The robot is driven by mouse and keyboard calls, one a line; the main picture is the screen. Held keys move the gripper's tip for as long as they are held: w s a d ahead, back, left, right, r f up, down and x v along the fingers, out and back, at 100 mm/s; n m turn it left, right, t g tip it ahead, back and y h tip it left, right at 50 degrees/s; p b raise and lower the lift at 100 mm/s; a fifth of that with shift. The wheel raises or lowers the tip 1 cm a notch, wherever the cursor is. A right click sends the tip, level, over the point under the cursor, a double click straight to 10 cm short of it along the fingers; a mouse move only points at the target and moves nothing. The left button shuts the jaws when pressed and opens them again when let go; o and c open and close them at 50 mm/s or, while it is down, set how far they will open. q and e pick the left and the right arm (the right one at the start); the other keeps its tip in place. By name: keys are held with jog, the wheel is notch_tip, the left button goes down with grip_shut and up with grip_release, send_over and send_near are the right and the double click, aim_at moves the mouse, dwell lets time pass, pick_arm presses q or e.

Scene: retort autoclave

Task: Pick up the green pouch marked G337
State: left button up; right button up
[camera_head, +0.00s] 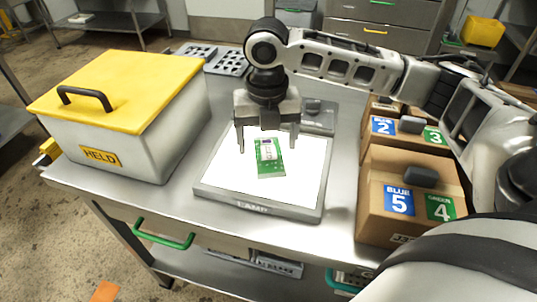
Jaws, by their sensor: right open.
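A green pouch (269,160) with a pale label lies flat on the bright white lamp panel (218,172), near its middle. The marking on the pouch is too small to read. My right gripper (267,146) hangs over the panel, pointing down, with its two fingers spread to either side of the far part of the pouch. The jaws are open and hold nothing. I cannot tell how high the fingertips are above the panel. My left gripper is out of view.
A grey box with a yellow lid (125,85), marked HELD, stands left on the metal table (190,200). Cardboard boxes (375,215) with numbered blue and green labels stand right. Grey perforated trays (228,62) lie behind. A green handle (163,238) is on the front.

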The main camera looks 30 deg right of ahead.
aim_at(269, 154)
jog(key=f, duration=0.3)
jog(key=shift+d+f, duration=0.2)
jog(key=shift+f, duration=0.2)
jog(key=c, duration=1.2)
jog(key=shift+r, duration=0.1)
